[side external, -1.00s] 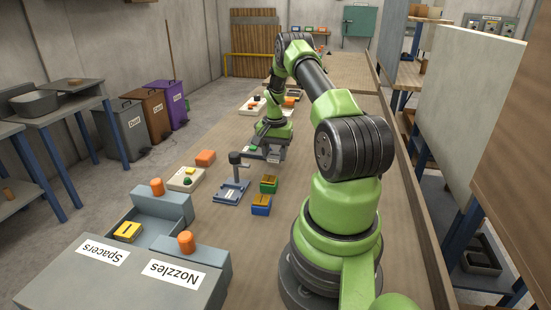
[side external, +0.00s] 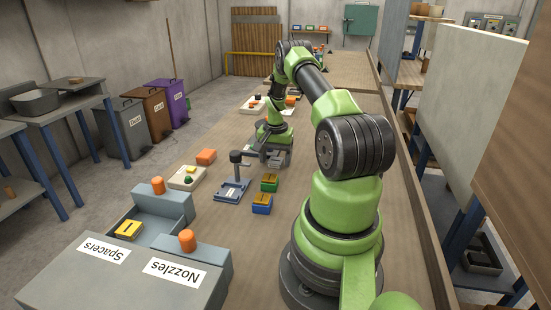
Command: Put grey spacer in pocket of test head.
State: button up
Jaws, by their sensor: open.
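My gripper (side external: 265,157) is open at the end of my arm, low over the bench, just right of and behind a small blue-grey stand (side external: 231,191) with a dark-capped post. The stand has a flat plate with a white patch. I cannot tell whether it is the test head, and no pocket can be made out. No grey spacer can be told apart; one may be hidden by the gripper or too small to see.
A green block (side external: 269,182) and a blue block (side external: 261,204), both with yellow-orange tops, stand right of the stand. A pale box (side external: 187,178) and an orange block (side external: 206,157) are to its left. A Nozzles bin (side external: 172,272) is in front. The bench between is clear.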

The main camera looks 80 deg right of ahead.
aim_at(275, 160)
notch_tip(275, 160, up, 12)
jog(key=w+a+r+n+t, duration=0.1)
jog(key=w+a+r+n, duration=0.15)
jog(key=a+r, duration=0.3)
jog(key=w+a+r+n+t+h, duration=0.1)
jog(key=w+a+r, duration=0.25)
jog(key=a, duration=0.25)
jog(key=w+a+r+n+t, duration=0.1)
jog(key=w+a+r+n, duration=0.1)
jog(key=a+r, duration=0.4)
jog(key=s+a+r+n+t+y, duration=0.1)
jog(key=s+a+n, duration=0.3)
jog(key=a, duration=0.6)
jog(key=s+a+r+n+t+y, duration=0.1)
jog(key=s+a+r+n+t, duration=0.2)
jog(key=s+a, duration=0.4)
jog(key=a+n, duration=0.1)
jog(key=a, duration=0.1)
jog(key=shift+s+a+y, duration=0.4)
jog(key=shift+o, duration=0.5)
jog(key=shift+s+a+n, duration=0.25)
jog(key=shift+s, duration=0.1)
